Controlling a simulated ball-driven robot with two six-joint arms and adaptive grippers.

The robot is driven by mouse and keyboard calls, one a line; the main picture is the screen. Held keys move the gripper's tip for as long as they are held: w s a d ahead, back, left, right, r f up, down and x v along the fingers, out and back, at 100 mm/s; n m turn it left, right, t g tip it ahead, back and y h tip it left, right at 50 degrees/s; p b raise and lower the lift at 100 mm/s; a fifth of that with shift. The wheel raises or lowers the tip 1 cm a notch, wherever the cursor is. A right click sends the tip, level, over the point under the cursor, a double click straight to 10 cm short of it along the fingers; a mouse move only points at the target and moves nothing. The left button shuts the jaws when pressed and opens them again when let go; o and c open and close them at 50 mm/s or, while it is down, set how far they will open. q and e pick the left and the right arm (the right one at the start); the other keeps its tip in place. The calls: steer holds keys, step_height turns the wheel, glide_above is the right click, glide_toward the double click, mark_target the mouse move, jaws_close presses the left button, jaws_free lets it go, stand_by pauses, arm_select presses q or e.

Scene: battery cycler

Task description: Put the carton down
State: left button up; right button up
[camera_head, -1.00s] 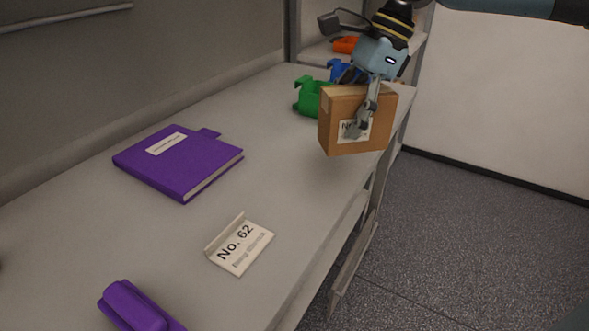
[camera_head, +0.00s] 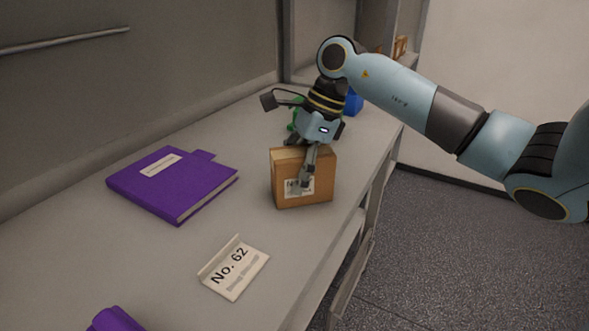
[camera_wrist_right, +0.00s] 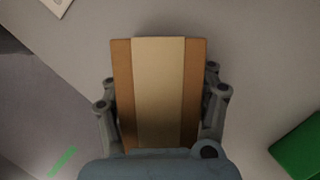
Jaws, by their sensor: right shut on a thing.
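The brown carton (camera_head: 318,190) with a white label is at the shelf's right part, in the head view. My right gripper (camera_head: 305,178) is shut on it from above, one finger over the label on the near face. The carton is upright; I cannot tell whether its bottom touches the grey shelf top (camera_head: 215,215). In the right wrist view the carton (camera_wrist_right: 158,90) with its pale tape strip lies between the fingers (camera_wrist_right: 160,105). My left gripper is not in view.
A purple binder (camera_head: 172,185) lies to the left. A "No. 62" card holder (camera_head: 234,268) stands in front of the carton. A purple object (camera_head: 115,320) is at the bottom edge. Green and blue bins (camera_head: 352,104) are behind my gripper. The shelf's right edge is close to the carton.

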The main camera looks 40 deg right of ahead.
steer(key=o, duration=1.5)
steer(key=shift+c, duration=0.2)
steer(key=v, duration=1.2)
steer(key=shift+b, duration=0.4)
